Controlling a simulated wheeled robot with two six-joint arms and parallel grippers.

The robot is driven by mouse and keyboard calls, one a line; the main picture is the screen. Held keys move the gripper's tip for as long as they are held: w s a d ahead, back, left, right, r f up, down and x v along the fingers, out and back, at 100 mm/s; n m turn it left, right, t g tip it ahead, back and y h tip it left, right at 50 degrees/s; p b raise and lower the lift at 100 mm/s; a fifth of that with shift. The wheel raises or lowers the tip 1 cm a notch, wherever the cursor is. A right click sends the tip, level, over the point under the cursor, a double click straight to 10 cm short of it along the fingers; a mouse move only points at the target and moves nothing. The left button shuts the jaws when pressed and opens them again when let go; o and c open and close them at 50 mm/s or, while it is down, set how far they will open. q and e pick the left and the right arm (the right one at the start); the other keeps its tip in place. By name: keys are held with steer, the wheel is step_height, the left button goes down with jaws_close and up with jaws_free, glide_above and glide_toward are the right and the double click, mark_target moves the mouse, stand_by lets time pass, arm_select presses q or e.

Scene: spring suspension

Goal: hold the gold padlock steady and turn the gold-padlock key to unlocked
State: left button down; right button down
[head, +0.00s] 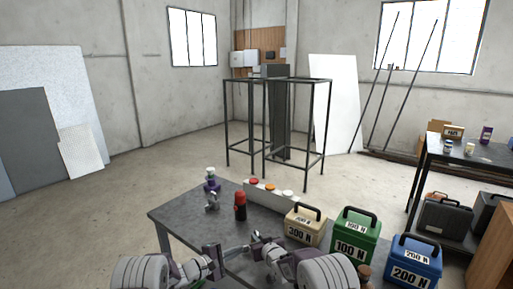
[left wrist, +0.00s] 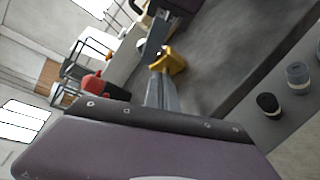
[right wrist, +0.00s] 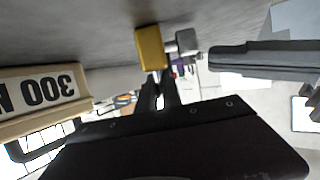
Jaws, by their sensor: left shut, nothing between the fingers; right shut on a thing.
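The gold padlock (left wrist: 176,61) is in front of my left fingertips in the left wrist view. It also shows at the ends of my right fingers in the right wrist view (right wrist: 151,48). My right gripper (right wrist: 158,76) is shut on the padlock. My left gripper (left wrist: 160,80) is shut and empty, its tips close to the padlock; I cannot tell if they touch. A small grey piece (right wrist: 187,41) sits beside the gold body; I cannot tell whether it is the key. In the head view my two grippers meet low in the middle and no gold shows.
The beige weight is close to my right gripper. The table's left corner is clear.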

arm_select(q)
steer(key=shift+w+d, duration=0.25)
steer(key=shift+d, duration=0.4)
arm_select(e)
steer(key=shift+f, duration=0.15)
arm_select(q)
steer(key=shift+w+a+f, duration=0.15)
steer(key=shift+w+f, duration=0.05)
steer(key=shift+f, duration=0.15)
steer(key=shift+s+f, duration=0.2)
stand_by(0.3)
